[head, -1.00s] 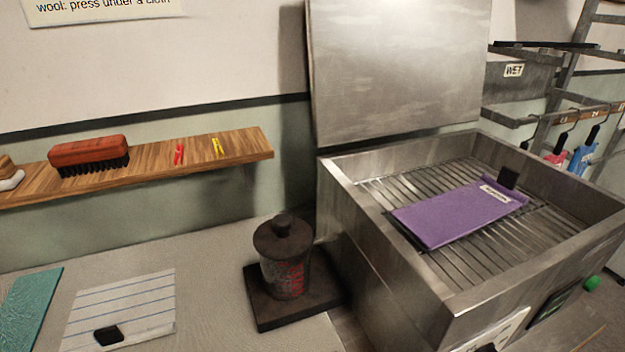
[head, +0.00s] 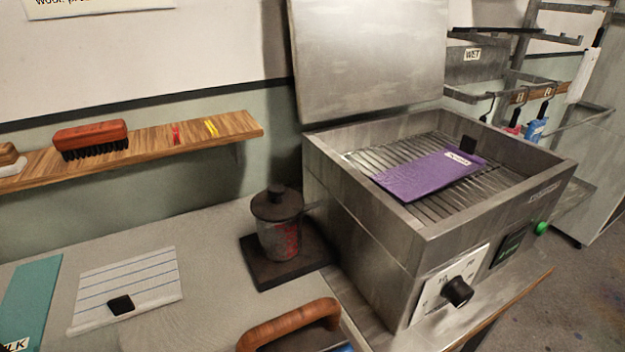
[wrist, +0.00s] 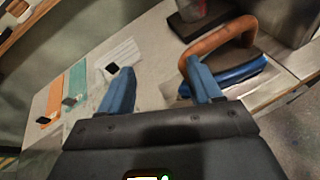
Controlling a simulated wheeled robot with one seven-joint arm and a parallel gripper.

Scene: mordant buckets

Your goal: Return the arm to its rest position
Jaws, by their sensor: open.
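My gripper (wrist: 163,88) shows in the wrist view with its two blue fingers spread apart and nothing between them. It hangs above the worktop. The right finger overlaps a brown curved handle (wrist: 222,36) in the picture; I cannot tell how far apart they are in depth. In the head view I do not clearly see my gripper.
A steel steamer (head: 400,240) with its lid (head: 370,60) raised holds a purple cloth (head: 425,176) on its rack. A lidded pot (head: 279,235) stands on a dark base. A striped cloth (head: 150,270) and a teal cloth (head: 30,300) lie left. A shelf (head: 225,127) holds a brush (head: 90,137).

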